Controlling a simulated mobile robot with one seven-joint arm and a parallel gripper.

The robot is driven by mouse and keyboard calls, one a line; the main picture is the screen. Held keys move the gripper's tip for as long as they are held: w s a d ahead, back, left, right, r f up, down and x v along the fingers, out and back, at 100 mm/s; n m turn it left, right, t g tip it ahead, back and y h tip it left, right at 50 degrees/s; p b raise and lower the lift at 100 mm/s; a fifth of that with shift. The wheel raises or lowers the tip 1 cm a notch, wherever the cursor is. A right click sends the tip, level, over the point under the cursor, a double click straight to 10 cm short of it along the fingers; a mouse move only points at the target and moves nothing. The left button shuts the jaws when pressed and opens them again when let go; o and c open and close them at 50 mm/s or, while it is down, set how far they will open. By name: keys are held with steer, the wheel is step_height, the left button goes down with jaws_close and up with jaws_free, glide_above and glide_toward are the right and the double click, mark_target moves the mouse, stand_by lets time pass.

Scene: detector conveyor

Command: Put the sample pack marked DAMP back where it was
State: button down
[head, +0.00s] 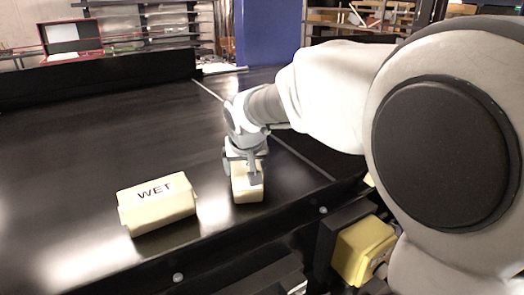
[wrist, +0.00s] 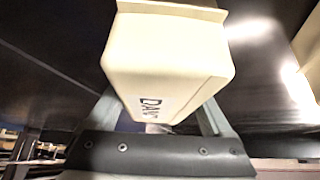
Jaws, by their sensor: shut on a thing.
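My gripper (head: 246,168) is shut on a cream pack (head: 247,191) at the right part of the black conveyor belt. In the wrist view this pack (wrist: 165,60) sits between the two fingers, and its partly covered marking reads "DAM", with the rest hidden. I cannot tell whether its underside touches the belt or is just above it. A second cream pack, marked WET (head: 157,205), lies on the belt to the left, apart from the held one.
The conveyor belt (head: 90,130) is clear behind and left of the packs. A thin pale line (head: 300,158) runs along its right side. A yellow box (head: 362,248) is below the belt's front edge at right. A dark barrier (head: 100,78) stands at the back.

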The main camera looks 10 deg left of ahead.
jaws_free()
steer(key=shift+f, duration=0.15)
steer(key=shift+r, duration=0.3)
steer(key=v, duration=1.1)
steer(key=shift+s+r, duration=0.15)
steer(key=s+d+f+m, duration=0.1)
steer(key=s+d, duration=0.3)
steer(key=d, duration=0.3)
steer(key=s+d, duration=0.4)
steer(key=d, duration=0.3)
steer(key=s+d+f+m+h, duration=0.1)
steer(key=s+d+f, duration=0.3)
steer(key=s, duration=0.2)
steer(key=s+d+f, duration=0.3)
steer(key=s+d, duration=0.1)
steer(key=s, duration=0.2)
steer(key=shift+s+d+f+m+g+h, duration=0.35)
steer(key=shift+d+m+g+h, duration=0.05)
